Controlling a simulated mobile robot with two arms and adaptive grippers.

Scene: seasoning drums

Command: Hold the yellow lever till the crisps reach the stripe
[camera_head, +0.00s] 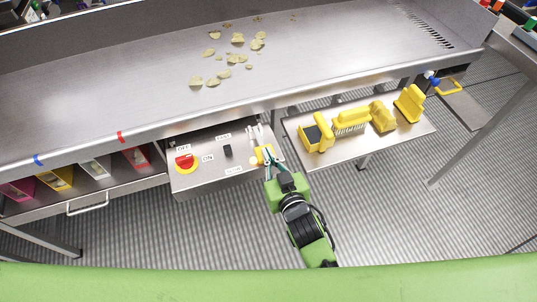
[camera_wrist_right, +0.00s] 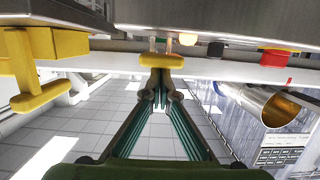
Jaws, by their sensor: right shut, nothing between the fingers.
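The yellow lever (camera_head: 264,155) sticks out at the right end of the steel control box, and in the right wrist view its yellow handle (camera_wrist_right: 161,61) lies just beyond my fingertips. My right gripper (camera_head: 268,158) is shut and empty at the lever; it also shows in the wrist view (camera_wrist_right: 160,88). I cannot tell whether it touches the handle. Pale crisps (camera_head: 237,59) lie scattered on the steel trough, right of both stripes. A red stripe (camera_head: 120,137) and a blue stripe (camera_head: 38,160) mark the trough's front edge. My left gripper is not in view.
The control box (camera_head: 215,176) carries a red knob (camera_head: 185,162) and a black switch (camera_head: 227,152). A side shelf (camera_head: 345,150) right of my arm holds yellow brushes and scrapers (camera_head: 350,120). Coloured bins (camera_head: 95,170) sit under the trough at left. Open floor lies in front.

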